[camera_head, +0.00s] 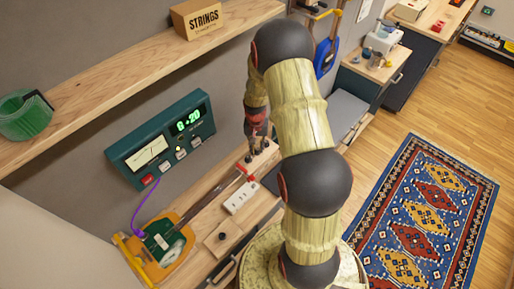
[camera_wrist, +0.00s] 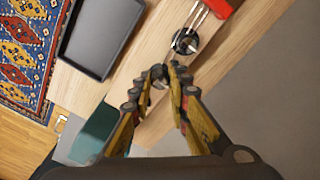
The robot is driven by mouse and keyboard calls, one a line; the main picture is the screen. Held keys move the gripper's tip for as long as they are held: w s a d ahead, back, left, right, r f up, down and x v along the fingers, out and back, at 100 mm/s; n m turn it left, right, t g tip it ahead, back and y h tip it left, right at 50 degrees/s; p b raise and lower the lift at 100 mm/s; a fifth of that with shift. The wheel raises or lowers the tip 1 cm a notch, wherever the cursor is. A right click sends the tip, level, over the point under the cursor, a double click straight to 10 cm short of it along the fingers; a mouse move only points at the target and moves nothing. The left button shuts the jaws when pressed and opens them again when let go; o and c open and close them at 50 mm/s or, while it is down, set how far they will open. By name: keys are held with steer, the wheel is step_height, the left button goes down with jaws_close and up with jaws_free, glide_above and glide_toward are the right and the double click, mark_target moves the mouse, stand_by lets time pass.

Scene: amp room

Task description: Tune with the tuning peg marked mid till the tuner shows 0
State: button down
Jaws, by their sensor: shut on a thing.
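The tuner (camera_head: 160,140) is a dark green box on the wall with a pale needle dial. Its green display (camera_head: 188,119) seems to read 6 and 20; any sign or dot is too small to be sure of. My gripper (camera_head: 257,140) is at the far end of the stringed board in the head view. In the wrist view my gripper (camera_wrist: 167,72) has its fingertips closed around a small grey tuning peg (camera_wrist: 160,84), partly hidden by the fingers. Another round black peg (camera_wrist: 185,41) with strings is just beyond, apart from the fingers. No peg marking is readable.
A red block (camera_wrist: 218,7) sits by the strings. A dark tray (camera_wrist: 102,38) lies beside the board. In the head view a white power strip (camera_head: 238,198) and an orange-yellow frame (camera_head: 160,248) are on the bench. A shelf (camera_head: 150,75) overhangs on the left.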

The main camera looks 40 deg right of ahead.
mark_target(257, 150)
steer(key=n, duration=0.4)
steer(key=shift+b, duration=0.35)
steer(key=shift+n, duration=1.8)
steer(key=c, duration=1.7)
jaws_free()
steer(key=shift+c, duration=0.2)
steer(key=shift+o, duration=0.3)
step_height(257, 150, up, 12)
